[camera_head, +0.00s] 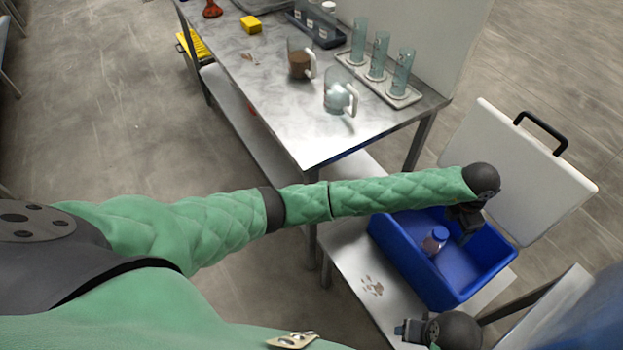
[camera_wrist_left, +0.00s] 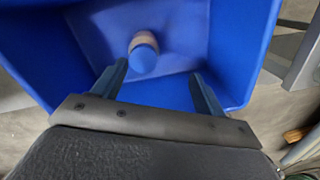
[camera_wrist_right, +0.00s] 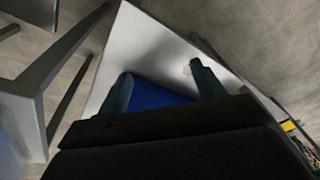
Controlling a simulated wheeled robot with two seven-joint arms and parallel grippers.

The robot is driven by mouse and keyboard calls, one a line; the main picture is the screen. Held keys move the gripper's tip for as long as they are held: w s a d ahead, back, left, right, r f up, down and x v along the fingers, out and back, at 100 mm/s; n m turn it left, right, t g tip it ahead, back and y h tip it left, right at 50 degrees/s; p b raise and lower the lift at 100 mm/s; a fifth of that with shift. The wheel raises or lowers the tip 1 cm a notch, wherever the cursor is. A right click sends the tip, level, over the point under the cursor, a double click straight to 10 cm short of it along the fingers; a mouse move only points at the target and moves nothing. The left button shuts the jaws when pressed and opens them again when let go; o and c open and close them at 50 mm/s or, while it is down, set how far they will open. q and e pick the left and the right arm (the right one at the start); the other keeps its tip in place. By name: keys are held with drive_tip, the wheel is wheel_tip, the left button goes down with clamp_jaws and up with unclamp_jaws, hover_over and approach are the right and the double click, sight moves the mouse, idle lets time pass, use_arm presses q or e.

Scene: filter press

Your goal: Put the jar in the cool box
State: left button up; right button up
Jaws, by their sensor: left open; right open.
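The jar (camera_head: 434,241), small with a blue lid, stands inside the blue cool box (camera_head: 403,262), towards its left side. The cool box is open at the top; a white lid-like panel (camera_head: 515,165) with a black handle stands behind it. In the left wrist view the jar (camera_wrist_left: 143,52) shows in the box (camera_wrist_left: 85,35), ahead of the fingertips and apart from them. My left gripper (camera_head: 466,222) is over the box, open and empty; its fingers also show in the left wrist view (camera_wrist_left: 158,85). My right gripper (camera_wrist_right: 160,85) is open and empty near the box's front side.
The cool box stands on a low metal bench (camera_head: 365,280) with a brown stain. A taller metal table (camera_head: 285,105) behind it holds two jugs (camera_head: 340,95), a tray of cylinders (camera_head: 378,75), a bottle rack (camera_head: 318,22) and a yellow block (camera_head: 251,24).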

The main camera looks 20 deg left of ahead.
use_arm(q)
drive_tip(key=s+d+r+g+h, duration=0.2)
drive_tip(key=s+d+r+h, duration=0.2)
drive_tip(key=s+d+h, duration=0.35)
drive_tip(key=s+d+r+n+h, duration=0.1)
drive_tip(key=d+r+n+h, duration=0.3)
drive_tip(key=r+h, duration=0.45)
drive_tip(key=w+a+r+n+t, duration=0.3)
drive_tip(key=a+r+n+t, duration=0.35)
drive_tip(key=n+t, duration=0.25)
drive_tip(key=w+a+r+n+t, duration=0.4)
drive_tip(key=a+r+n+t, duration=0.1)
drive_tip(key=a+n+t, duration=0.3)
drive_tip(key=w+a+f+n+t+y, duration=0.1)
drive_tip(key=a+f+n+t+y, duration=0.15)
drive_tip(key=a+n+y, duration=0.4)
drive_tip(key=w+a+f+n+t+y, duration=0.2)
drive_tip(key=a+n+t+y, duration=0.1)
drive_tip(key=a+n+y, duration=0.4)
drive_tip(key=s+a+f+n+g+y, duration=0.45)
drive_tip(key=a+f+n+g, duration=0.2)
drive_tip(key=a+f, duration=0.4)
drive_tip(key=s+a+f+n+g, duration=0.4)
drive_tip(key=s+a+f+g, duration=0.2)
drive_tip(key=s+f, duration=0.45)
drive_tip(key=s+a+f+g+h, duration=0.2)
drive_tip(key=s+g, duration=0.4)
drive_tip(key=s, duration=1.1)
drive_tip(key=shift+a+n, duration=0.2)
drive_tip(key=shift+n, duration=0.2)
